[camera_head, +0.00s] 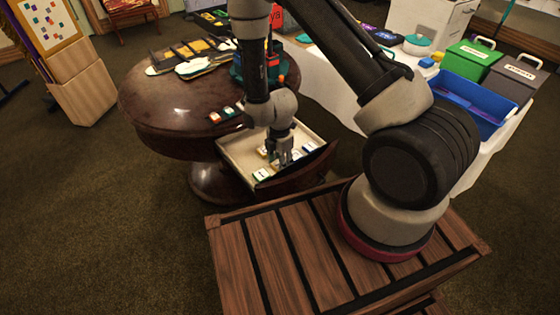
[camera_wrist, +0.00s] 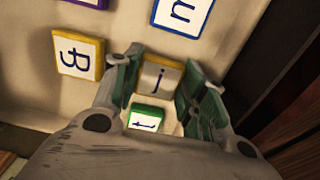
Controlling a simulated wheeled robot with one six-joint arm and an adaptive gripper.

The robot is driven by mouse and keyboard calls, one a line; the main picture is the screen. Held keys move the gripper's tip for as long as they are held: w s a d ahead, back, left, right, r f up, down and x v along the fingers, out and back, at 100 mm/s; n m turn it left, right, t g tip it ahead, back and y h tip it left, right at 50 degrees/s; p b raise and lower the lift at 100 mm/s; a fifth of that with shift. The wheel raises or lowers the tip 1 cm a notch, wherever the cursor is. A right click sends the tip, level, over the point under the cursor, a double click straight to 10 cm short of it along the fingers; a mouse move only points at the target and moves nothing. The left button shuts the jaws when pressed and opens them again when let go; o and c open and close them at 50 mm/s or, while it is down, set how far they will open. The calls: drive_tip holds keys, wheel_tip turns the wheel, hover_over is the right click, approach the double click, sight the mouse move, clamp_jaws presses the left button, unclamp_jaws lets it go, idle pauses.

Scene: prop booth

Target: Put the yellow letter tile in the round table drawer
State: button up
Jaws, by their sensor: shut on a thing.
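A letter tile with a yellow edge and a "j" (camera_wrist: 160,77) is between the two fingers of my gripper (camera_wrist: 163,88), which is shut on it. In the head view my gripper (camera_head: 284,158) points down inside the open drawer (camera_head: 236,154) of the round table (camera_head: 165,112). The tile is low over or touching the drawer floor; I cannot tell which. A second tile with a yellow-orange edge (camera_wrist: 78,55) lies left of my fingers. A green-edged tile (camera_wrist: 147,119) shows just below the held tile, partly hidden by my gripper.
A blue-edged tile (camera_wrist: 183,14) lies in the drawer near the top of the wrist view. The drawer's dark front (camera_head: 300,174) is close on the right. Small tiles (camera_head: 221,113) sit near the tabletop edge. A blue bin (camera_head: 478,100) stands on the white table.

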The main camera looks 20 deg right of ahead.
drive_tip(key=shift+f, duration=0.1)
drive_tip(key=o, duration=0.9)
drive_tip(key=shift+c, duration=0.2)
drive_tip(key=s+d+r+m+t, duration=0.1)
drive_tip(key=d+r+m, duration=0.15)
drive_tip(key=r, duration=0.85)
drive_tip(key=d+r+m, duration=0.2)
drive_tip(key=r+m, duration=0.2)
drive_tip(key=r, duration=0.7)
drive_tip(key=s+d+r+m+t, duration=0.1)
drive_tip(key=d+r+m, duration=0.2)
drive_tip(key=r, duration=0.9)
drive_tip(key=s+d+r+m+t, duration=0.1)
drive_tip(key=s+d+r+m, duration=0.2)
drive_tip(key=s+r+m, duration=0.3)
drive_tip(key=s+d+r+m+t, duration=0.1)
drive_tip(key=s+d+r+m, duration=0.3)
drive_tip(key=s, duration=0.7)
wheel_tip(320, 180, up, 4)
drive_tip(key=shift+r+m, duration=0.1)
drive_tip(key=shift+m, duration=0.95)
